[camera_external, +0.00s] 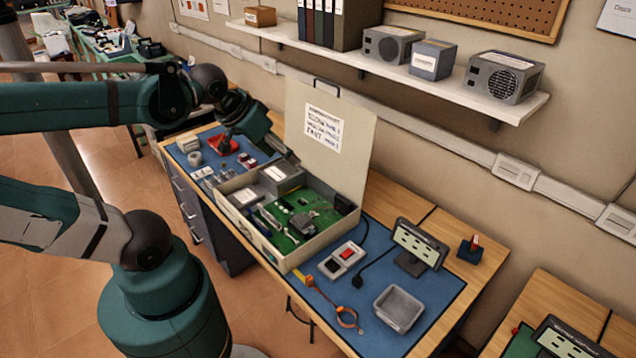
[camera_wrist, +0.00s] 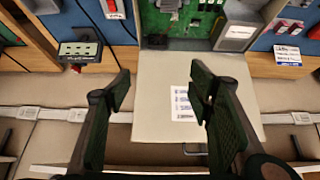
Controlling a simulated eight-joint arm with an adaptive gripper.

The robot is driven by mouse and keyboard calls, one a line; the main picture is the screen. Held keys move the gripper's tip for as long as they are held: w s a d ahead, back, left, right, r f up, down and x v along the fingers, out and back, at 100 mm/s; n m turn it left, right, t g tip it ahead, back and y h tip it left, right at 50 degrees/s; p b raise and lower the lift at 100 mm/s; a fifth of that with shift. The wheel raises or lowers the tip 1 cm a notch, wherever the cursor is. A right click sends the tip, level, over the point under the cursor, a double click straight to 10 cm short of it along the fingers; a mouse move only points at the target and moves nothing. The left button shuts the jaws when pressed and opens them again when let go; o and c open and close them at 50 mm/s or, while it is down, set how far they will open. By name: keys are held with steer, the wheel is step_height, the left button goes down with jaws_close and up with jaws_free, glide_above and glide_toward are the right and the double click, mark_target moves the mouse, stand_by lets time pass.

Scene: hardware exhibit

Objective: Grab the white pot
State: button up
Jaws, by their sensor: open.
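A small whitish round pot (camera_external: 187,142) stands at the far left end of the blue-matted table in the external view. I cannot make out its details, and I do not see it in the wrist view.
An open case (camera_external: 318,243) with green circuit boards stands mid-table, its lid (camera_external: 350,150) upright; the lid also shows in the wrist view (camera_wrist: 155,75). A red tray (camera_external: 223,145) lies near the pot. A shelf (camera_external: 400,75) with boxes hangs above.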

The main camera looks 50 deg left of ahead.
steer(key=w+a+f+n+g+y+b, duration=0.1)
steer(key=w+a+f+n, duration=0.2)
steer(key=a, duration=0.9)
steer(key=w+a+f+n+g, duration=0.1)
steer(key=w+a+n+g, duration=0.3)
steer(key=a, duration=0.7)
steer(key=w+a+f+n+t+y+b, duration=0.1)
steer(key=w+a+n, duration=0.3)
steer(key=a, duration=0.8)
steer(key=n+g+h+b, duration=0.2)
steer(key=n+g, duration=0.1)
steer(key=n, duration=0.4)
glide_toward(196, 159)
steer(key=w+a+f, duration=0.1)
steer(key=a+f, duration=0.1)
steer(key=shift+s+a+f, duration=0.15)
steer(key=shift+a, duration=0.25)
steer(key=shift+f, duration=1.3)
